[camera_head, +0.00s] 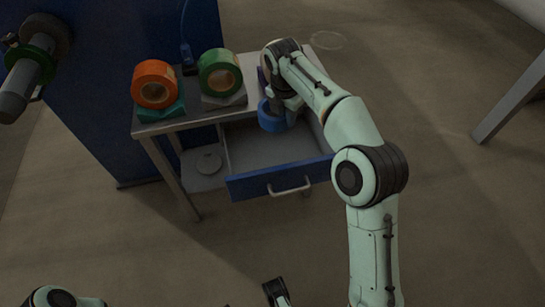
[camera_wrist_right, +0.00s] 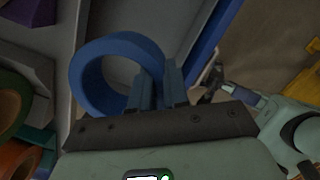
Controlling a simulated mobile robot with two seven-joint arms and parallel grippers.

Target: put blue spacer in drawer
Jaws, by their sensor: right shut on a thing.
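The blue spacer (camera_head: 270,120) is a ring held by my right gripper (camera_head: 288,108) at the back right of the open drawer (camera_head: 280,183). In the right wrist view, the two fingers of the right gripper (camera_wrist_right: 158,82) are shut on the wall of the blue spacer (camera_wrist_right: 88,82). The spacer looks above the drawer's inside, but its exact height is unclear. The drawer has a blue front, a pale handle and a grey, empty-looking inside. A dark piece, probably part of my left gripper (camera_head: 275,290), shows at the bottom edge; its jaws cannot be made out.
An orange roll (camera_head: 153,84) on a teal stand and a green roll (camera_head: 219,73) on a grey stand are on the tabletop (camera_head: 180,124), left of the spacer. A purple piece is partly hidden behind my right gripper. A blue panel (camera_head: 105,110) stands left.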

